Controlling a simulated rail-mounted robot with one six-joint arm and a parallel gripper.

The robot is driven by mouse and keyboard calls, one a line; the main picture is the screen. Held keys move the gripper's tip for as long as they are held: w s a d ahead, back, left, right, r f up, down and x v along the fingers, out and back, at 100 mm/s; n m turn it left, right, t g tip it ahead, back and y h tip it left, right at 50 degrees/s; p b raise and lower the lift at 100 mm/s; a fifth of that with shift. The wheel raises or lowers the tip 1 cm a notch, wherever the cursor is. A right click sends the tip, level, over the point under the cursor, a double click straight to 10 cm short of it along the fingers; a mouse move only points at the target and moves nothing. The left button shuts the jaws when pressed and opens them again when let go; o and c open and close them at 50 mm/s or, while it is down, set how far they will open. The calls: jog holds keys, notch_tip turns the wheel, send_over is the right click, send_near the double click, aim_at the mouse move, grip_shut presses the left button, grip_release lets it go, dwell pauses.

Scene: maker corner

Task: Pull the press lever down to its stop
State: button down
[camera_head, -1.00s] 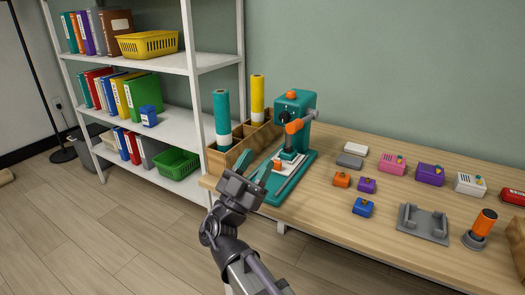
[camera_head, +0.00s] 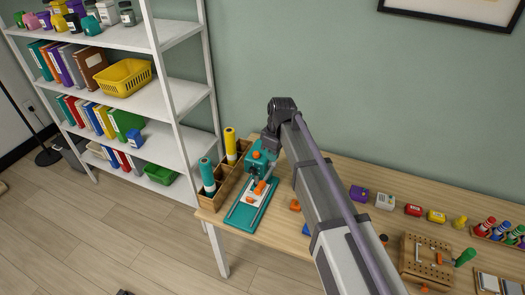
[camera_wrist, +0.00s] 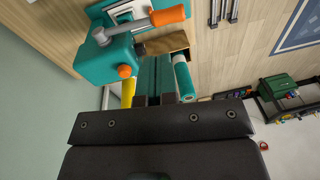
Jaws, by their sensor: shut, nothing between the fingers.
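The teal press (camera_head: 262,154) stands on its teal base plate (camera_head: 243,214) at the left end of the table. Its lever has an orange handle (camera_head: 260,188) that sticks out toward the front; in the wrist view the grey rod and orange handle (camera_wrist: 169,15) are at the top, with an orange knob (camera_wrist: 124,71) on the press body. My gripper (camera_wrist: 155,58) is shut and empty, with teal fingers side by side. It is apart from the handle, beside the press head. In the head view, my wrist is just above and behind the press, and the fingertips are hard to make out.
A wooden divided box (camera_head: 229,180) with a teal roll (camera_head: 207,177) and a yellow roll (camera_head: 230,147) stands left of the press. A white shelf (camera_head: 184,90) is further left. Small boxes and a pegboard (camera_head: 425,258) lie to the right. My arm hides the table's middle.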

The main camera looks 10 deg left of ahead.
jog(key=r, duration=0.2)
jog(key=n+b, duration=0.1)
jog(key=b, duration=1.3)
send_near(261, 185)
jog(key=shift+y, duration=0.4)
jog(key=x, duration=0.7)
jog(key=shift+d+f, duration=0.25)
jog(key=shift+f, duration=0.15)
jog(key=shift+r, duration=0.1)
